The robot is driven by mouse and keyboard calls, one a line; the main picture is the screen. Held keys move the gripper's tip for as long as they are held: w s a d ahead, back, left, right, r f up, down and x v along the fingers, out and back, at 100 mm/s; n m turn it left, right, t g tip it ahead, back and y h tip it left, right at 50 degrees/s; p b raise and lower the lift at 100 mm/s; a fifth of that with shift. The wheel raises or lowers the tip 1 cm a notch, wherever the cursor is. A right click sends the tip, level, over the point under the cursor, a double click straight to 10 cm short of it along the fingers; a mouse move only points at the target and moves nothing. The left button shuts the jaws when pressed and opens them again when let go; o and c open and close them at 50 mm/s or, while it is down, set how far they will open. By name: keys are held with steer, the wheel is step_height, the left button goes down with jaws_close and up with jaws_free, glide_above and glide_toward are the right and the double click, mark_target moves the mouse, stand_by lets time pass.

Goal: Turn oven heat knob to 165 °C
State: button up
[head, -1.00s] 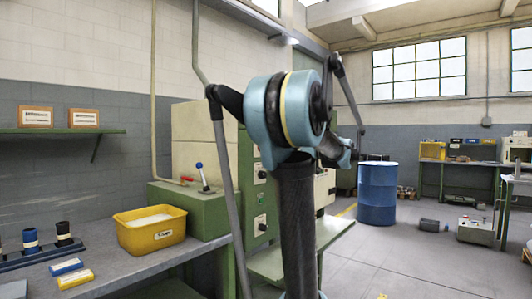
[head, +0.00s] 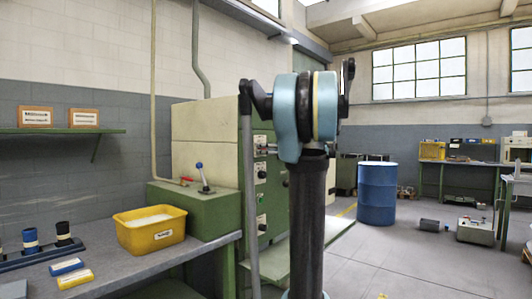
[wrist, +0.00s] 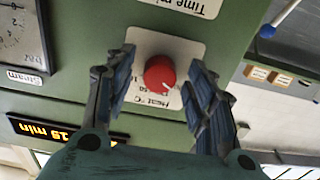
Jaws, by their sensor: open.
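The red heat knob (wrist: 160,72) sits on a white plate marked "Heat °C" (wrist: 160,110), on the green oven front, in the wrist view. That view is upside down, so the plate's text is inverted. The knob has a white pointer line toward the lower right; its exact reading is too small to tell. My gripper (wrist: 162,66) is open, with one dark ribbed finger on each side of the knob. A gap shows between each finger and the knob. In the head view my arm hides much of the green oven cabinet (head: 247,200).
A "Time" plate (wrist: 185,5), a steam dial (wrist: 20,35) and an orange display (wrist: 40,130) surround the knob. A blue-handled lever (wrist: 283,14) is nearby. In the head view, a yellow bin (head: 150,236) stands on the bench; a blue drum (head: 377,193) stands on open floor.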

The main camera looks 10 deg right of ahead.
steer(key=c, duration=1.1)
steer(key=shift+o, duration=0.2)
steer(key=shift+m, duration=0.3)
steer(key=m, duration=2.3)
steer(key=shift+s, duration=0.1)
steer(key=shift+a, duration=0.1)
